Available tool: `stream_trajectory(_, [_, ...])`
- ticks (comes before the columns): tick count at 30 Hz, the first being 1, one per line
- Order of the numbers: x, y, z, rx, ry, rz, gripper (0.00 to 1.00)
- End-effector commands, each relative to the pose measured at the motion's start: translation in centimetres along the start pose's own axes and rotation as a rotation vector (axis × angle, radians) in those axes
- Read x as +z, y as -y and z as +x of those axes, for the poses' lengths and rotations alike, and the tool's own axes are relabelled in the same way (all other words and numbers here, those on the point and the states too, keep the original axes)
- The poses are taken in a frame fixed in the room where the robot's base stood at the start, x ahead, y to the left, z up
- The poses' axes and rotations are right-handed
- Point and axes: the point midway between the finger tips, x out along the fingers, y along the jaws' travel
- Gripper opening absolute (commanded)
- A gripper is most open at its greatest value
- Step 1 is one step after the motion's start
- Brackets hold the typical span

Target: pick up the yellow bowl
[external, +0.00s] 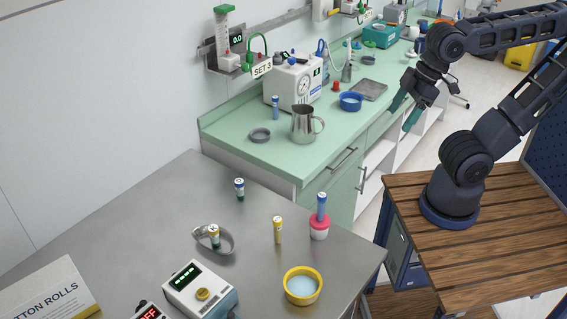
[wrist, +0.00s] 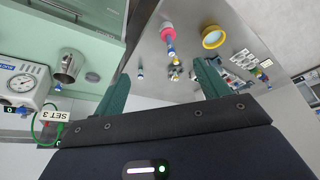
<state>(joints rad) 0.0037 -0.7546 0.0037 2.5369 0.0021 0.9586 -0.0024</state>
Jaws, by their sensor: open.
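The yellow bowl (external: 302,287) stands upright on the grey metal table near its front edge and has something pale blue inside. In the wrist view the bowl (wrist: 213,37) shows near the top, beyond my fingertips and small in the picture. My gripper (external: 405,110) is open and empty, high above the front edge of the green counter, well away from the bowl. In the wrist view its two green fingers (wrist: 162,85) stand apart with nothing between them.
Near the bowl stand a pink-and-white holder with a blue-capped tube (external: 319,229) and a yellow-capped vial (external: 278,230). A white device (external: 200,290) is left of the bowl. The green counter (external: 236,128) carries a metal jug (external: 304,124) and a blue bowl (external: 350,102).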

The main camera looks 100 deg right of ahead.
Motion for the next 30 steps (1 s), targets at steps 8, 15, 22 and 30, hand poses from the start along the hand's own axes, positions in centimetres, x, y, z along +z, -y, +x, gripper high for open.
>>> stream_trajectory(8, [0.0,0.0,0.0,0.000,0.000,0.000,1.00])
stream_trajectory(15, [-1.2,0.3,0.6,0.007,0.019,-0.067,1.00])
stream_trajectory(22, [-5.0,1.6,3.0,0.023,0.076,-0.296,1.00])
stream_trajectory(30, [-9.3,3.9,7.0,0.023,0.143,-0.595,1.00])
